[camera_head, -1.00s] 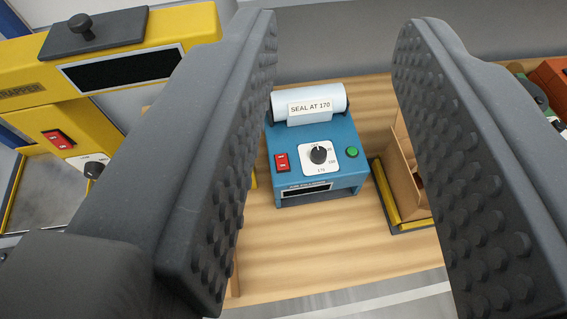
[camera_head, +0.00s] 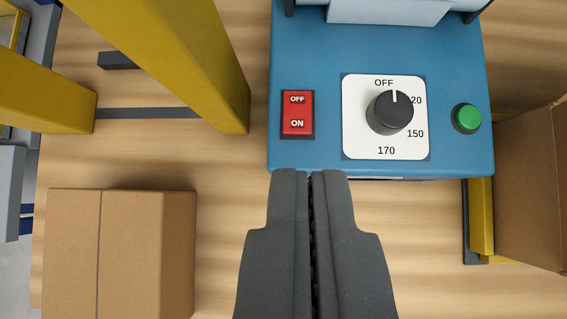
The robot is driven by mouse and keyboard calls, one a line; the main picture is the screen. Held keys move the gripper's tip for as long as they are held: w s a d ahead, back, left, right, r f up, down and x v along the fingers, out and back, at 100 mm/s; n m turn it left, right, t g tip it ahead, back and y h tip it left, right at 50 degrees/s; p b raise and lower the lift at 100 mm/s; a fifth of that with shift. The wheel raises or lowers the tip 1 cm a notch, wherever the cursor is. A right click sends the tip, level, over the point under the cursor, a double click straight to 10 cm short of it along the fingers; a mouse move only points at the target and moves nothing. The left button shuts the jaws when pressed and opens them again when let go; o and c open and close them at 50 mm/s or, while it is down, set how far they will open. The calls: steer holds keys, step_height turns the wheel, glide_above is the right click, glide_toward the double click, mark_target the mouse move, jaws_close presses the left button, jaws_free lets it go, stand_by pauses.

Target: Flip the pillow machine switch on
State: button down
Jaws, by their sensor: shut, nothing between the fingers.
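The blue pillow machine (camera_head: 320,60) sits on the wooden bench. Its red rocker switch (camera_head: 298,114) is on the left of the top panel, marked OFF at its upper end and ON at its lower end. I cannot tell which end is pressed in. To its right is a black dial (camera_head: 390,112) on a white plate, its pointer at OFF, then a green button (camera_head: 467,118). My gripper (camera_head: 311,174) is shut and empty. Its tips show just below the machine's front edge in the picture, below and slightly right of the switch.
A yellow frame (camera_head: 165,50) stands close to the left of the machine. A cardboard box (camera_head: 120,250) lies at lower left. An open brown carton (camera_head: 525,185) and a yellow bar (camera_head: 480,215) are at right. Bare wooden bench (camera_head: 430,270) shows in front of the machine.

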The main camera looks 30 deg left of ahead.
steer(key=shift+a+f, duration=0.1)
steer(key=shift+f, duration=0.7)
steer(key=shift+w+f, duration=0.1)
steer(key=shift+f, duration=0.05)
